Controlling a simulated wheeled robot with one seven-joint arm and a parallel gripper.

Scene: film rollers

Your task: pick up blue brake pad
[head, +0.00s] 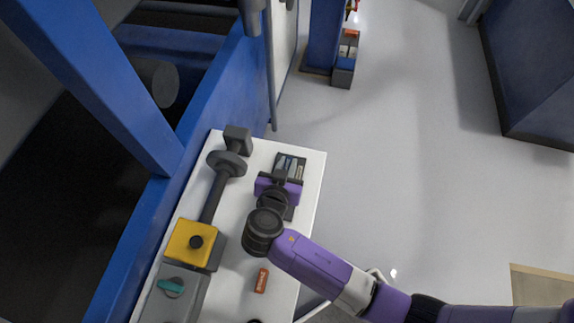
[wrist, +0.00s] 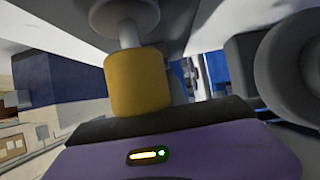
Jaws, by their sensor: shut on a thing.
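My gripper (head: 288,168) is over the dark slotted tray (head: 289,213) on the white table. Its purple body also shows along the bottom of the wrist view (wrist: 200,155). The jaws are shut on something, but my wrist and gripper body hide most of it. I cannot make out a blue brake pad for certain in either view. Pale grey-blue strips show at the far end of the gripper, and I cannot tell whether they are fingers or parts.
On the white table (head: 240,262), a small red piece (head: 262,280) lies near the front. A yellow box with a black button (head: 190,243) and a grey box with a teal knob (head: 172,287) stand at the left. A blue machine frame borders the left; open floor lies right.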

